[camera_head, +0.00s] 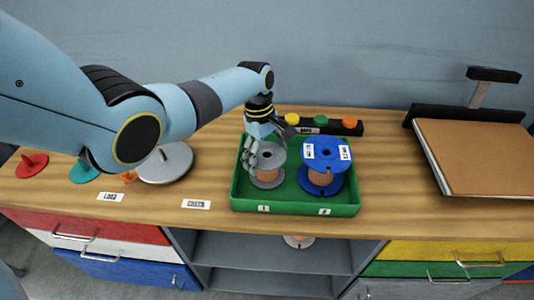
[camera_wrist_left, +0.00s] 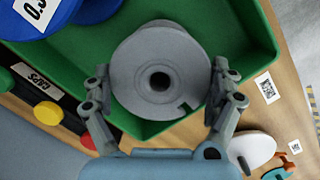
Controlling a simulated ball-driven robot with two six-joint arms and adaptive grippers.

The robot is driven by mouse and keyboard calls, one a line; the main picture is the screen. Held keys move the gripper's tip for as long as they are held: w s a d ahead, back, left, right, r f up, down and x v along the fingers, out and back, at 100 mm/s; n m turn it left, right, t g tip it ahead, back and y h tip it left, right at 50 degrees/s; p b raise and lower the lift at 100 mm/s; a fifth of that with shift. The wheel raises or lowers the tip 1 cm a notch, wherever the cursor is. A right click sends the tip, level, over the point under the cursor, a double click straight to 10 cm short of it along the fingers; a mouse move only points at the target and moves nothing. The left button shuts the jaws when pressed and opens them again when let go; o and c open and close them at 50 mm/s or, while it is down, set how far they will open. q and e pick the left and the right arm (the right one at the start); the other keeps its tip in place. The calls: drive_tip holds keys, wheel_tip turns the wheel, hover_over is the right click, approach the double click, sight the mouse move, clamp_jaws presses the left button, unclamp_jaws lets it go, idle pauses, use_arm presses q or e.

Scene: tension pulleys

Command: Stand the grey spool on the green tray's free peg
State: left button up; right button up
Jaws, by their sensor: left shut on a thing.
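The grey spool (camera_head: 268,168) with a copper-coloured winding is upright in the left half of the green tray (camera_head: 285,208), over the position labelled 1. My left gripper (camera_head: 267,153) is shut on the spool's upper rim, one finger on each side. In the left wrist view the grey spool (camera_wrist_left: 160,72) fills the middle between the fingers, its round centre hole facing the camera. The peg under it is hidden, and I cannot tell whether the spool rests on the tray floor. A blue spool (camera_head: 323,165) stands in the tray's right half. My right gripper is out of view.
A black strip with coloured caps (camera_head: 338,127) lies behind the tray. A grey disc (camera_head: 166,163) and red (camera_head: 32,163) and teal (camera_head: 84,172) pieces lie to the left. A brown board (camera_head: 475,157) is at the right. The wooden bench between tray and board is clear.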

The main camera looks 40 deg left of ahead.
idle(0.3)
use_arm(q)
drive_tip(key=o, duration=1.4)
drive_tip(key=shift+s, duration=0.1)
wheel_tip(320, 180, up, 12)
drive_tip(key=a, duration=0.2)
drive_tip(key=shift+f, duration=0.1)
